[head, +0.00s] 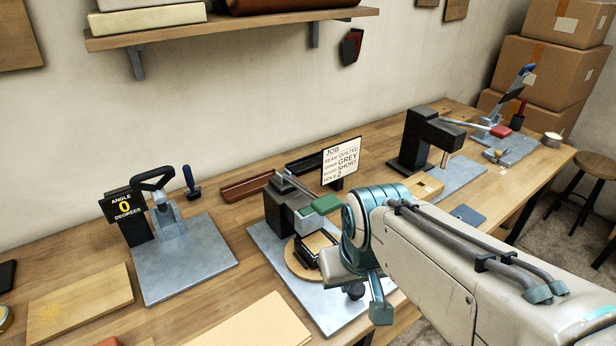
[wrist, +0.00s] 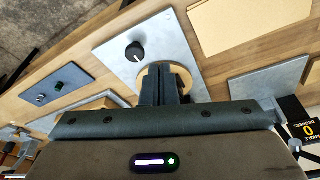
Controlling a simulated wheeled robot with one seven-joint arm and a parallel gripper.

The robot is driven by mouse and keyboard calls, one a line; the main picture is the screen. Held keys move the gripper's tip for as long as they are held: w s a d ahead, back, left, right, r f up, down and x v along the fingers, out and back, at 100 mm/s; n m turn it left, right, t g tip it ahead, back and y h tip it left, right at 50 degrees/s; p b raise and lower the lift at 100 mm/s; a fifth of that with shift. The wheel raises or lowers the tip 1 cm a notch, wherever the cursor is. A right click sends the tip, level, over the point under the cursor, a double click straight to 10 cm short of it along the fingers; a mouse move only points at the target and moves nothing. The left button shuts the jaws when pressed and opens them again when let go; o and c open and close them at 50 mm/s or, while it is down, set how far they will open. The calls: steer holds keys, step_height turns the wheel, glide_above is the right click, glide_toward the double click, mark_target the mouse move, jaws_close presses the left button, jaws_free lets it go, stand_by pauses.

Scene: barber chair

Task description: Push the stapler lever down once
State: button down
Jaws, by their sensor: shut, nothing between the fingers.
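A black press-like machine (head: 288,212) stands on a grey metal plate (head: 270,243) at the bench's middle. Its lever ends in a green grip (head: 326,204), raised above a round wooden disc (head: 297,262). It looks like the stapler, though no label confirms this. My gripper's dark fingers (wrist: 166,84) are together and empty in the wrist view, in front of the disc. A black knob (wrist: 135,52) lies beyond them on the plate. In the head view my arm comes from the right, with its wrist beside the disc. The lever cannot be made out in the wrist view.
A sign (head: 341,160) stands behind the machine. A second black machine with a red-tipped lever (head: 500,131) is to the right. An angle device (head: 165,215) with a display stands left. Boards (head: 80,301) lie along the front left.

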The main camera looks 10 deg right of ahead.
steer(key=w+r+m+t+y+p, duration=0.1)
steer(key=w+r+p, duration=0.1)
steer(key=w+r, duration=0.5)
steer(key=w+r+m+t+y+p, duration=0.2)
steer(key=w+r, duration=0.5)
steer(key=w, duration=0.9)
steer(key=shift+y, duration=0.3)
steer(key=shift+s+d, duration=0.1)
steer(key=b, duration=0.6)
glide_above(322, 197)
step_height(322, 197, down, 7)
steer(key=shift+f, duration=0.15)
steer(key=shift+f+b, duration=0.55)
steer(key=shift+f, duration=0.2)
steer(key=shift+f+b, duration=0.4)
steer(key=shift+b, duration=0.1)
